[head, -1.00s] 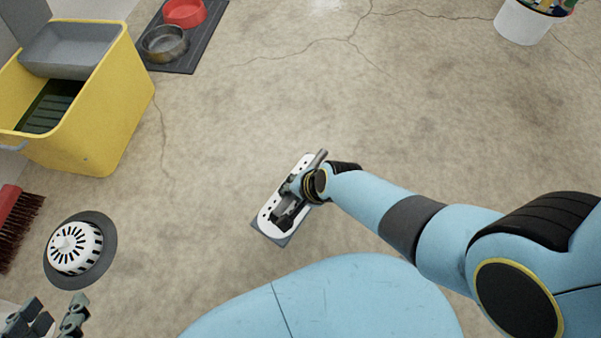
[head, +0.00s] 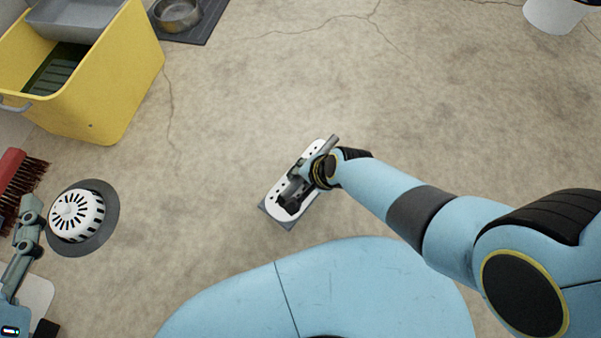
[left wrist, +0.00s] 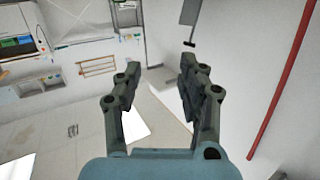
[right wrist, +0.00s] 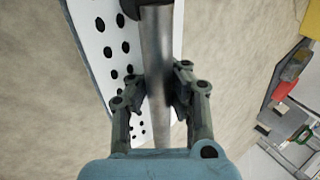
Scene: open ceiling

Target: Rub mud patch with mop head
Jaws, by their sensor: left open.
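The mop head (head: 276,203) is a white, holed plate with a grey pad under it, flat on the concrete floor in the head view. Its plate also shows in the right wrist view (right wrist: 96,42). My right gripper (head: 297,180) is shut on the mop's grey metal handle (right wrist: 158,60), just above the plate. My left gripper (left wrist: 160,72) is open and empty. It also shows at the left edge of the head view, beside a round white vent-like thing. I see no clear mud patch; any mud under the pad is hidden.
A yellow mop bucket (head: 120,85) with a grey wringer stands at upper left. A metal bowl (head: 178,14) sits on a dark mat. A red brush (head: 12,172) and the white slotted dome (head: 76,214) lie at left. A white pail (head: 556,14) is at upper right. The middle floor is clear.

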